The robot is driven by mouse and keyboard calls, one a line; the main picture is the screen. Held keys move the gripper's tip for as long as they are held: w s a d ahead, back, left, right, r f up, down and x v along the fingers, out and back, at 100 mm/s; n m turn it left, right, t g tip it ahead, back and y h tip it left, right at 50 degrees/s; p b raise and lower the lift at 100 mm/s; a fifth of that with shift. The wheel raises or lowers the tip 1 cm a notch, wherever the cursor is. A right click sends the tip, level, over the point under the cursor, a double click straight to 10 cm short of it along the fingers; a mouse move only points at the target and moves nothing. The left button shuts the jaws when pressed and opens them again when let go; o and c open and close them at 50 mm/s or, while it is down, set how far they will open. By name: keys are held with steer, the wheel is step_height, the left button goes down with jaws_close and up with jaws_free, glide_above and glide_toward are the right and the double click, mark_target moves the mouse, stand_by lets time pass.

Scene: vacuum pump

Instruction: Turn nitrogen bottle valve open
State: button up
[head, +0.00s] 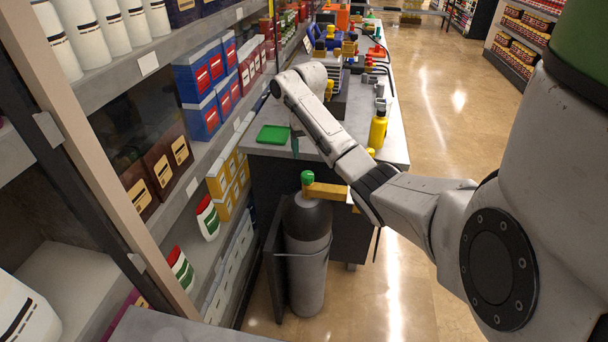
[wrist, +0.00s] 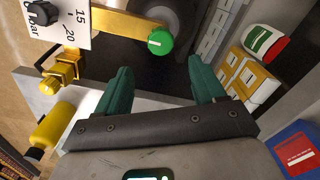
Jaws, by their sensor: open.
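The nitrogen bottle (head: 307,250) is a tall grey cylinder standing on the floor at the near end of the workbench. Its green valve knob (head: 307,177) sits on top at the left end of a brass fitting (head: 326,190). In the wrist view the green knob (wrist: 160,40) carries a white mark and lies ahead of my gripper, roughly between the finger lines. My gripper (wrist: 158,84) has green fingers, open and empty, apart from the knob. In the head view its fingers are mostly hidden behind my arm, near the bench's front edge.
A gauge face (wrist: 75,18) shows beside the brass fitting. A yellow bottle (head: 378,131) and a green tray (head: 273,134) are on the workbench (head: 395,150). Stocked shelves (head: 180,230) stand close on the left. The aisle floor (head: 440,130) on the right is clear.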

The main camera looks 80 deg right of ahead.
mark_target(307, 174)
step_height(307, 174, down, 9)
steer(key=shift+r+p, duration=0.1)
steer(key=shift+p, duration=0.35)
steer(key=c, duration=1.1)
steer(key=shift+o, duration=0.2)
